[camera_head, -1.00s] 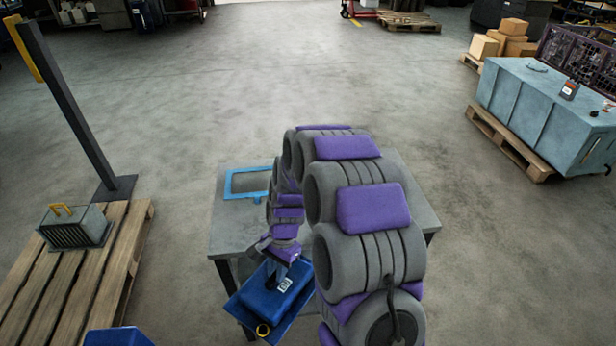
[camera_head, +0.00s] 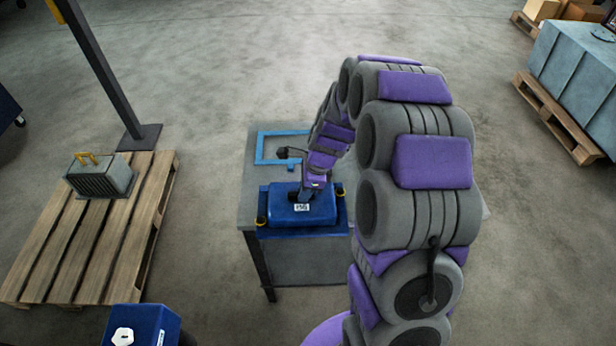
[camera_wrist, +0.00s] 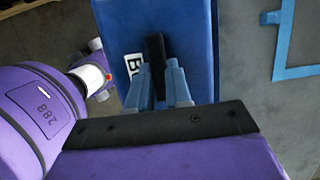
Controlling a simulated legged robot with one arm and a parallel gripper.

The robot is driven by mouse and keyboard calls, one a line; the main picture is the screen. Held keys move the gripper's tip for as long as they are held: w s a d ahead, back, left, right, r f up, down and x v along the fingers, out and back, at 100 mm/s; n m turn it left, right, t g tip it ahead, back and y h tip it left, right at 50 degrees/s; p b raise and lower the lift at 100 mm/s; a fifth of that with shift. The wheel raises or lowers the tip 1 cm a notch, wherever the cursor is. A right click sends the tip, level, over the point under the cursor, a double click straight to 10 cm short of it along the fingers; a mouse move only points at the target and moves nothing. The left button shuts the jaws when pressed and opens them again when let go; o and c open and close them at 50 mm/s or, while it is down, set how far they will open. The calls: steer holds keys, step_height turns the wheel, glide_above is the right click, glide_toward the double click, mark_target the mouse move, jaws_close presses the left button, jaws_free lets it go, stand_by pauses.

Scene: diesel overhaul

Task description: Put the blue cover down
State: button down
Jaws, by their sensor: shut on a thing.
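The blue cover (camera_head: 274,211) is a box-like lid with a flat flange, a white label and yellow knobs at its ends. It looks about level at the near left part of the grey table (camera_head: 310,264). I cannot tell whether it touches the tabletop. My gripper (camera_head: 305,194) is shut on the cover from above; the grip point itself is partly hidden. In the wrist view my gripper (camera_wrist: 156,72) stands over the blue cover (camera_wrist: 192,28), beside its label. A blue rectangular outline (camera_head: 260,149) lies on the tabletop beyond the cover, apart from it.
A wooden pallet (camera_head: 75,236) with a grey finned part (camera_head: 101,181) stands to the left, near a dark post (camera_head: 105,75). A blue block (camera_head: 142,325) is at the bottom left. A large grey-blue crate (camera_head: 577,70) is at the far right. The floor beyond the table is clear.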

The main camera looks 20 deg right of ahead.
steer(key=w+d, duration=0.1)
steer(key=w, duration=0.1)
steer(key=w+d, duration=0.1)
steer(key=w, duration=0.2)
steer(key=w+b, duration=0.1)
steer(key=w, duration=0.1)
steer(key=shift+w+d+f, duration=0.3)
steer(key=shift+d, duration=0.1)
steer(key=shift+f+b, duration=0.75)
steer(key=shift+f, duration=1.1)
steer(key=shift+r, duration=0.1)
steer(key=c, duration=1.1)
jaws_free()
steer(key=shift+o, duration=0.2)
